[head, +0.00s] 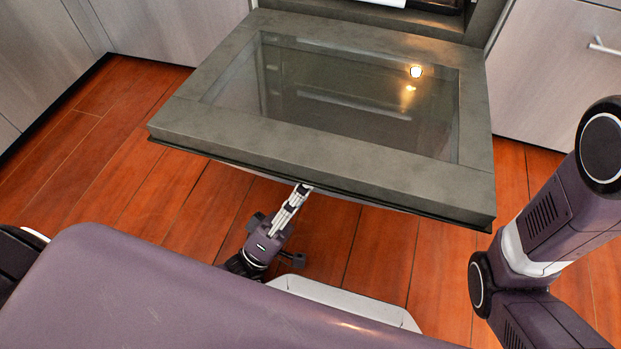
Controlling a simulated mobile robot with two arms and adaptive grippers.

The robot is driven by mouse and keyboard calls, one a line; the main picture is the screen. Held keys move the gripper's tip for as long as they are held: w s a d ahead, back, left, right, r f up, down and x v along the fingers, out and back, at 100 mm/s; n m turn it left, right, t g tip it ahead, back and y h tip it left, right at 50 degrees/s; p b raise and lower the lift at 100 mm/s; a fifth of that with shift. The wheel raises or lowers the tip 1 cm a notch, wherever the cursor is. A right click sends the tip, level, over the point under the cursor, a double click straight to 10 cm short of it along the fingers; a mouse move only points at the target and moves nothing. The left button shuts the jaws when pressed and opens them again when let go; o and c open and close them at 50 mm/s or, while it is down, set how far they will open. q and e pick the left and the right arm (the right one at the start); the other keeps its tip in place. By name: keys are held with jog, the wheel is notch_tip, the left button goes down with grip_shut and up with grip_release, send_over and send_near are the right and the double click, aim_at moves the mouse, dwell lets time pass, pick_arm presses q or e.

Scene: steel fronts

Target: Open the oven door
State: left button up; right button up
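The oven door (330,175) is folded down and lies about flat, its dark glass panel (340,97) facing up. Its hinge side is at the oven (370,22) at the top of the head view. My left gripper (302,189) is below the door's front edge, its pale fingers pointing up toward the underside. The fingers lie close together and look shut, with nothing seen between them. I cannot tell whether the tips touch the door. My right arm (545,220) is at the right; its gripper is out of view.
Grey cabinet fronts (175,28) stand left of the oven, and more (560,75) stand at the right with a bar handle (604,46). The wooden floor (110,180) is clear left of the door. A white part (345,298) shows low in front.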

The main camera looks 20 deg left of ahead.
aim_at(307, 152)
pick_arm(q)
jog(key=shift+s, duration=0.1)
notch_tip(307, 152, up, 10)
jog(key=shift+r, duration=0.1)
dwell(0.6)
jog(key=s+a+f, duration=0.1)
jog(key=a+f, duration=0.2)
jog(key=f, duration=0.5)
jog(key=shift+s+a+f, duration=0.2)
jog(key=shift+s+a, duration=0.05)
jog(key=shift+s, duration=0.1)
dwell(0.6)
dwell(0.4)
